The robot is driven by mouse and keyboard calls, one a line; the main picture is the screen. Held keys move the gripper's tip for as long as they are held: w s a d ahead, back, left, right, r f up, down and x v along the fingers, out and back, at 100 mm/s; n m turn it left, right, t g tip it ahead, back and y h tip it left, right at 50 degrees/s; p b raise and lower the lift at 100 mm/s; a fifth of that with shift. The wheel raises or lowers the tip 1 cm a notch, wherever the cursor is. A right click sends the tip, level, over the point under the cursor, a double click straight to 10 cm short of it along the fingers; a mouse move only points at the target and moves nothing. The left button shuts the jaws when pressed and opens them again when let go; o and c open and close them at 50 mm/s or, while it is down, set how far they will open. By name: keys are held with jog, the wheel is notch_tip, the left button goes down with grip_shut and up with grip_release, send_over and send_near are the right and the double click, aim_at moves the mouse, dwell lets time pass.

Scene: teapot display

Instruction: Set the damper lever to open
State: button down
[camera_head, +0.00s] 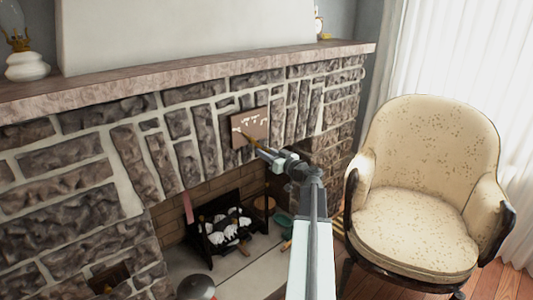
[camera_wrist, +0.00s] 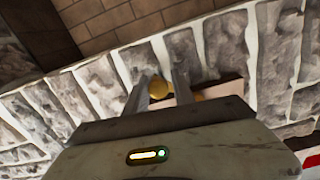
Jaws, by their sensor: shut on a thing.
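The damper plate (camera_head: 251,126) is a brown panel with white lettering, set in the stone face of the fireplace. The damper lever (camera_head: 248,137) is a thin brass-coloured bar in front of the plate, slanting down to the right toward my gripper (camera_head: 261,151). In the wrist view the round brass knob of the lever (camera_wrist: 158,88) sits between the two fingers of my gripper (camera_wrist: 160,92), which is shut on it. Part of the plate (camera_wrist: 213,94) shows behind the fingers. The lettering is too small to read, so I cannot tell the lever's setting.
The mantel shelf (camera_head: 180,80) juts out above the plate. Below is the firebox with a black grate (camera_head: 222,226) holding white and dark pieces. A cream armchair (camera_head: 425,195) stands close to the right of my arm. A dark rounded object (camera_head: 196,287) is at the bottom.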

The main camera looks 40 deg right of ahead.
jog(key=shift+a+f+m+b, duration=0.35)
jog(key=shift+a+f+m, duration=0.1)
jog(key=shift+m, duration=0.55)
jog(key=m, duration=0.1)
jog(key=a+m, duration=0.1)
jog(key=m, duration=0.1)
jog(key=shift+a+f, duration=0.2)
jog(key=shift+f, duration=0.1)
jog(key=shift+w+a, duration=0.25)
jog(key=shift+a, duration=0.05)
jog(key=c, duration=1.2)
grip_release()
jog(key=shift+s+a+r, duration=0.1)
jog(key=shift+r, duration=0.1)
jog(key=shift+s+f, duration=0.1)
jog(key=s, duration=0.7)
jog(key=shift+s+a, duration=0.2)
jog(key=shift+s, duration=0.1)
